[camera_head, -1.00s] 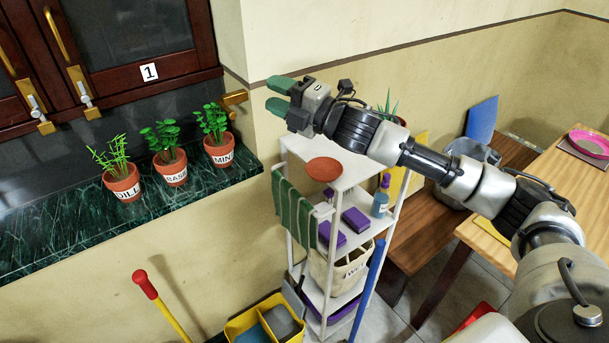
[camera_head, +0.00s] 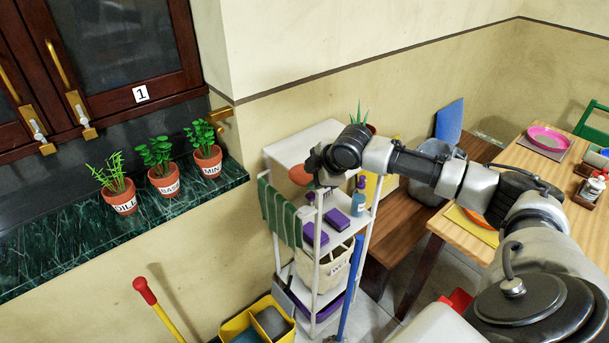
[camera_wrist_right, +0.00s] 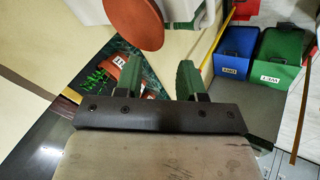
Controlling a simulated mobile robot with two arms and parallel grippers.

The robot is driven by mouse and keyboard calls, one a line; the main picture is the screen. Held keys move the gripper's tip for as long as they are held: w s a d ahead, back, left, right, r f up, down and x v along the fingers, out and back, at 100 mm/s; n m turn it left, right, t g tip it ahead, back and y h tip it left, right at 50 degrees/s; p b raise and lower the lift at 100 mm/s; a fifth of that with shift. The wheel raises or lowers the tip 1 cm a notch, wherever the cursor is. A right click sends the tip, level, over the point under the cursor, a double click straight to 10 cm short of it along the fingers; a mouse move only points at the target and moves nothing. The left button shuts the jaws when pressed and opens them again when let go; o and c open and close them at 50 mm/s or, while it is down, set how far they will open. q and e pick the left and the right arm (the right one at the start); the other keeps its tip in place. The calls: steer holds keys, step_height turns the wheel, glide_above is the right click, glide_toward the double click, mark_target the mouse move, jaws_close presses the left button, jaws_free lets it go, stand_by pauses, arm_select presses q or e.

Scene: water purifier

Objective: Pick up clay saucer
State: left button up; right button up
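The clay saucer (camera_head: 300,174) is a round reddish-brown disc on the top shelf of the white rack (camera_head: 283,150). My right gripper's hand is beside and above it in the head view and covers part of it; the fingertips are hidden there. In the right wrist view the saucer (camera_wrist_right: 133,22) shows at the top, beyond the fingers and apart from them. The two green fingers of my right gripper (camera_wrist_right: 162,78) stand apart with nothing between them. My left gripper is not in view.
Potted herbs (camera_head: 164,180) stand on the green marble counter (camera_head: 60,232) at left. A green towel (camera_head: 280,214) hangs on the rack's side. Purple sponges (camera_head: 337,219) and a blue bottle (camera_head: 361,196) are on the shelf below. A wooden table (camera_head: 470,235) is at right.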

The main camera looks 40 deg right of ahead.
mark_target(302, 184)
steer(key=shift+w+a+f, duration=0.1)
steer(key=shift+w+f, duration=0.05)
steer(key=shift+w, duration=0.05)
steer(key=p+x, duration=0.2)
steer(key=x, duration=0.2)
steer(key=shift+w+f, duration=0.25)
steer(key=shift+f, duration=0.05)
steer(key=shift+s, duration=0.15)
steer(key=shift+c, duration=1)
jaws_close()
